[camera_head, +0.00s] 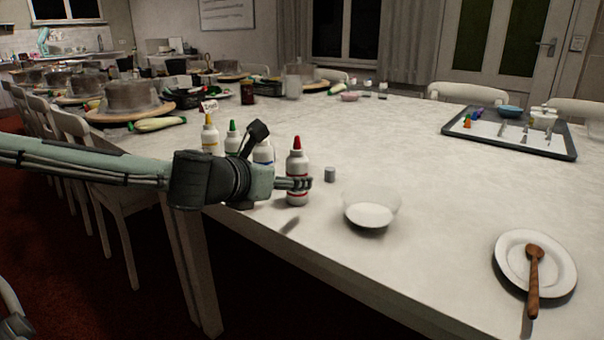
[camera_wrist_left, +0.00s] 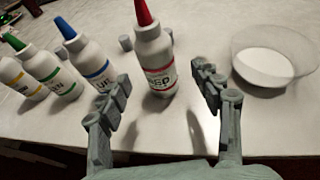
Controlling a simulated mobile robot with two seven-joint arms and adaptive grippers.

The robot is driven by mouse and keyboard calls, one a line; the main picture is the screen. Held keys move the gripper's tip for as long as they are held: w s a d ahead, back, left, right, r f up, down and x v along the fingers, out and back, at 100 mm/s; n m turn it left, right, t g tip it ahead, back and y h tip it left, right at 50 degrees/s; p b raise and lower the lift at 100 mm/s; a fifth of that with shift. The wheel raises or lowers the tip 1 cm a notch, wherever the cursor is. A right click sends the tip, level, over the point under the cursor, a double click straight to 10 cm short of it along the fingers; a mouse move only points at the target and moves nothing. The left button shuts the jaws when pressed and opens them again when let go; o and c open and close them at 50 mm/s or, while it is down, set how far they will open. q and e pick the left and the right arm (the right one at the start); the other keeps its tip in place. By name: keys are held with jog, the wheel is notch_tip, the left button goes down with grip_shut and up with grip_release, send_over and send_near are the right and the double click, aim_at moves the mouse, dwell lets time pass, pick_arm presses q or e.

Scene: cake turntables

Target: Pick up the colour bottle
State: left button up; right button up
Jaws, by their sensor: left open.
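The red-capped colour bottle (camera_head: 298,160) stands upright near the table's front edge. My left gripper (camera_head: 297,184) is open around the bottle's lower body in the head view; in the wrist view (camera_wrist_left: 163,88) a gap shows on the right side. The blue-capped bottle (camera_wrist_left: 92,65), green-capped bottle (camera_wrist_left: 47,68) and yellow-capped bottle (camera_head: 209,137) stand in a row to the left, partly hidden by my arm.
A glass bowl with white contents (camera_head: 371,212) stands right of the red-capped bottle. A small grey cylinder (camera_head: 330,174) sits close behind. A plate (camera_head: 509,262) with a wooden spoon (camera_head: 533,278) lies front right. A dark tray (camera_head: 560,153) lies farther back. The table's middle is clear.

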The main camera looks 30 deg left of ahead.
pick_arm(q)
jog(key=shift+w+a+f, duration=0.1)
jog(key=shift+w+f, duration=0.1)
jog(key=shift+w, duration=0.15)
jog(key=shift+x, duration=2)
jog(key=shift+w+a+f, duration=0.15)
jog(key=shift+w+f, duration=0.15)
jog(key=shift+w, duration=0.25)
pick_arm(e)
jog(key=shift+s+d+f+g+h, duration=0.15)
jog(key=shift+s+d+f+g, duration=0.15)
jog(key=shift+s+d, duration=0.2)
jog(key=shift+s+d+f+g+h, duration=0.15)
jog(key=shift+s+d+f+g, duration=0.2)
jog(key=shift+s, duration=0.15)
pick_arm(q)
jog(key=c, duration=0.9)
